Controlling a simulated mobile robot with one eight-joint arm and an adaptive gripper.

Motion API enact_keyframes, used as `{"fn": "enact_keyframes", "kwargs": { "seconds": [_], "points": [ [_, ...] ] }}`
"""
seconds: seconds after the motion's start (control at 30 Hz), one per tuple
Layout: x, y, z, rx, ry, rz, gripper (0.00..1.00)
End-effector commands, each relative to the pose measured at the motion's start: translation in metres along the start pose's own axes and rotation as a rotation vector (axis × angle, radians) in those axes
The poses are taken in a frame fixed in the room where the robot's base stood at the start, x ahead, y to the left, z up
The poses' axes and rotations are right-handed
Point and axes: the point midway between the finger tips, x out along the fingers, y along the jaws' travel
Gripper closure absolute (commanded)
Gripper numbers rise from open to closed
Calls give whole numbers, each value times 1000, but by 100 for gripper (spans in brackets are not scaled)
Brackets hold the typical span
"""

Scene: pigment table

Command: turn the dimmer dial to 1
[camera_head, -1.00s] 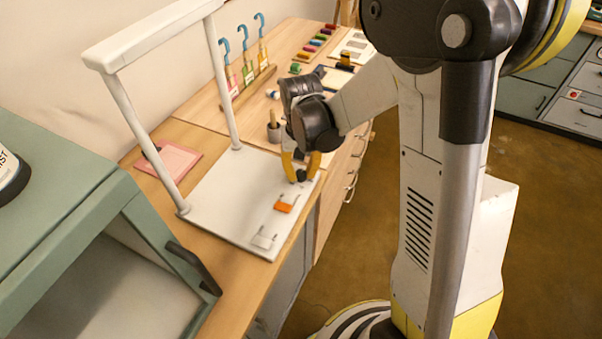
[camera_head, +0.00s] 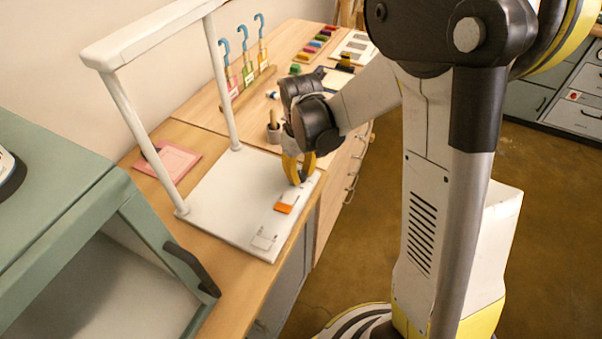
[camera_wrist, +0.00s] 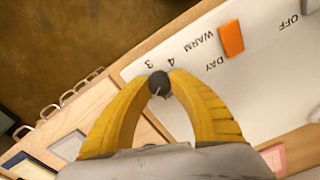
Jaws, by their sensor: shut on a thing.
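The dimmer dial (camera_wrist: 158,84) is a small dark round knob on the white panel (camera_head: 222,205). My gripper (camera_wrist: 158,82) is shut on it, with one yellow fingertip on each side. A pale mark shows on the knob's lower part in the wrist view. The printed 3 and 4 show just beyond the knob. The 1 cannot be made out, and the fingers cover part of the panel around the knob. In the head view my gripper (camera_head: 298,181) reaches down to the panel's right edge, and the fingers hide the dial.
An orange rocker switch (camera_wrist: 230,39) sits near the dial, between the words WARM, DAY and OFF. White posts (camera_head: 222,85) carry a bar above the panel. A green cabinet (camera_head: 70,190) stands at left.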

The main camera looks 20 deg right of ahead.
Motion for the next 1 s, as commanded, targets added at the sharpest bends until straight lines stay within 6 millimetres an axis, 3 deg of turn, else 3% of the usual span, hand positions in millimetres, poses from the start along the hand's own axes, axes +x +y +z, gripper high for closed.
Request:
{"fn": "enact_keyframes", "kwargs": {
  "seconds": [0.4, 0.43, 0.5, 0.83, 1.0],
  "points": [
    [0, 0, 0, -8, 0, 0, 100],
    [0, 0, 0, -8, 0, 0, 71],
    [0, 0, 0, -8, 0, 0, 52],
    [-2, 0, 0, -7, 0, 0, 52],
    [-24, 0, 0, -7, 0, 0, 52]
  ]
}}
